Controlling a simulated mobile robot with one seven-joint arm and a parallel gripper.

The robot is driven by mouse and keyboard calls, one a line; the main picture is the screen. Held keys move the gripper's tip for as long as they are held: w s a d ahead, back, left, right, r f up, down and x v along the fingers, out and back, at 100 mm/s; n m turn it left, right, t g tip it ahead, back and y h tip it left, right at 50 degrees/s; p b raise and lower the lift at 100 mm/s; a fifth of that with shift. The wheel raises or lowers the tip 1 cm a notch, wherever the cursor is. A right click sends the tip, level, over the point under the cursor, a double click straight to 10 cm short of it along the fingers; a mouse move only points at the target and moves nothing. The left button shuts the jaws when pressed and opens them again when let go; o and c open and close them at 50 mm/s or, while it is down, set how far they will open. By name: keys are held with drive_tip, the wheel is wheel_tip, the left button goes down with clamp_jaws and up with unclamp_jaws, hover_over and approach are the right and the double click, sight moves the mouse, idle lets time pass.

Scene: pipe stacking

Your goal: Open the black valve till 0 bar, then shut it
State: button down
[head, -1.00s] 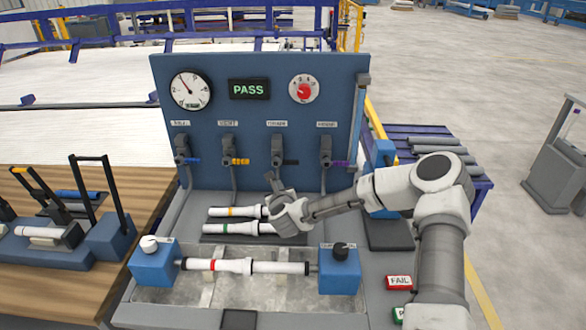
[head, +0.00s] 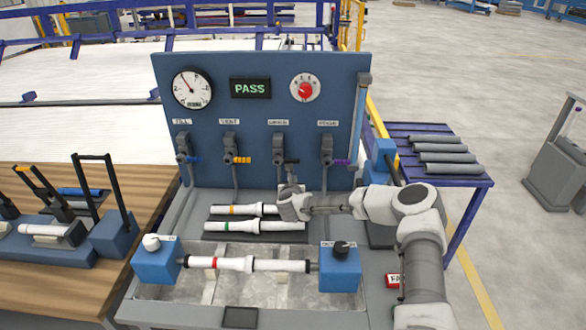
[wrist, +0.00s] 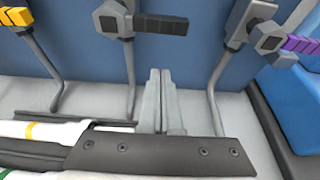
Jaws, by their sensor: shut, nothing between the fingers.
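The black valve (head: 279,150) is third from the left on the blue panel, with its black handle (wrist: 160,23) pointing sideways to the right in the wrist view. My gripper (head: 291,180) is just below this valve in the head view. In the wrist view its two fingers (wrist: 160,78) are together and empty, below the black handle and apart from it. The round pressure gauge (head: 192,88) at the panel's upper left has its needle pointing up-left; its figures are too small to read. The display (head: 250,88) reads PASS.
A blue valve (head: 184,150), an orange valve (head: 231,148) and a purple valve (head: 328,152) flank the black one. A red-marked dial (head: 305,88) is above. White pipes (head: 252,226) lie below my gripper. A red-banded pipe (head: 245,264) spans two blue blocks.

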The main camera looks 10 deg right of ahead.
sight(286, 160)
drive_tip(key=r, duration=0.1)
drive_tip(key=w+r+p, duration=0.1)
drive_tip(key=r, duration=0.1)
drive_tip(key=shift+w+d+r+p, duration=0.15)
drive_tip(key=shift+w+r+p, duration=0.1)
drive_tip(key=shift+p, duration=0.15)
